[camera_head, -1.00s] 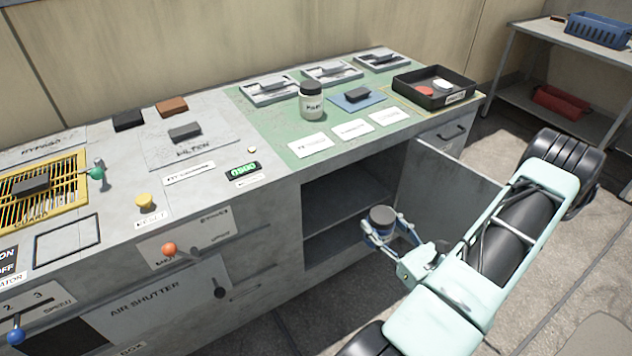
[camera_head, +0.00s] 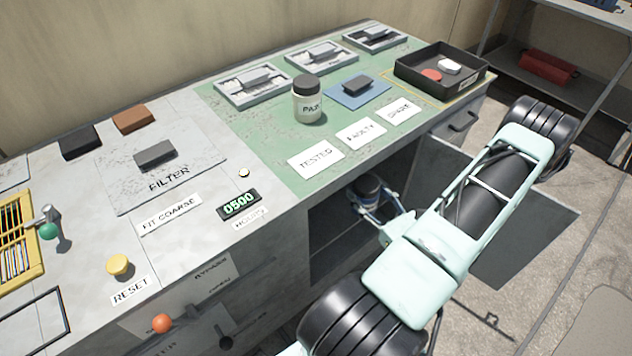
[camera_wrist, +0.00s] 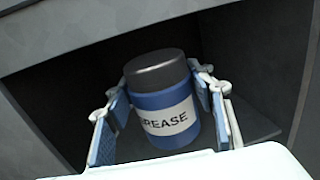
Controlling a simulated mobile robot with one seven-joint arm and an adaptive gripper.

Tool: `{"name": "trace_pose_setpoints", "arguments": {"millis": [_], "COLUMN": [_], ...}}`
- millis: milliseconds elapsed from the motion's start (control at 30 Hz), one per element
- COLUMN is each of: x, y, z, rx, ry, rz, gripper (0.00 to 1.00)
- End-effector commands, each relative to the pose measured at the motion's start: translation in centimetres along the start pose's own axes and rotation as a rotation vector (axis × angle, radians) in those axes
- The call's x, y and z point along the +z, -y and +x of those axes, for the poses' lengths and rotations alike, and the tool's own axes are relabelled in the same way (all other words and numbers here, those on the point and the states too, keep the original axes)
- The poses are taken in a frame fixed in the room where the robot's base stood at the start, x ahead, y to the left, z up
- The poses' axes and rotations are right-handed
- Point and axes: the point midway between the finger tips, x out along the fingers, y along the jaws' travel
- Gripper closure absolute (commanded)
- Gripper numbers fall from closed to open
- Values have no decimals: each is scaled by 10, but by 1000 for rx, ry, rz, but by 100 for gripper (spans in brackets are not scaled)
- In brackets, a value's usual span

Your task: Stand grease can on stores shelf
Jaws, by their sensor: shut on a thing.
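The grease can (camera_wrist: 163,105) is a blue cylinder with a dark lid and a white label reading "GREASE". My gripper (camera_wrist: 165,112) is shut on it, one finger on each side, in the wrist view. In the head view the can (camera_head: 368,188) and my gripper (camera_head: 372,205) are at the opening of the cabinet under the bench, partly in shadow. The can looks tilted in the wrist picture. An inner shelf (camera_wrist: 262,128) shows behind and beside the can; whether the can touches it I cannot tell.
The cabinet door (camera_head: 520,235) stands open at the right, beside my arm. The bench edge overhangs the opening. On the bench top are a paint jar (camera_head: 307,105), a black tray (camera_head: 405,75) and label cards (camera_head: 316,158). A red toolbox (camera_head: 549,66) lies on a rack behind.

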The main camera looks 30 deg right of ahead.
Motion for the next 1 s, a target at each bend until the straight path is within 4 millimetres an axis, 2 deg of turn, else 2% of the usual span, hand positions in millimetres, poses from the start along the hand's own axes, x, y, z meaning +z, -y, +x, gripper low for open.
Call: {"name": "trace_pose_setpoints", "arguments": {"millis": [167, 467, 600, 733, 1000], "x": [-9, -42, -70, -84, -99], "y": [9, 52, 66, 75, 83], "z": [12, 71, 89, 101, 111], "rx": [1, 3, 2, 0, 1], "ry": [2, 4, 2, 3, 2], "rz": [-3, -5, -1, -1, -1], "gripper": [85, 85, 85, 85, 85]}}
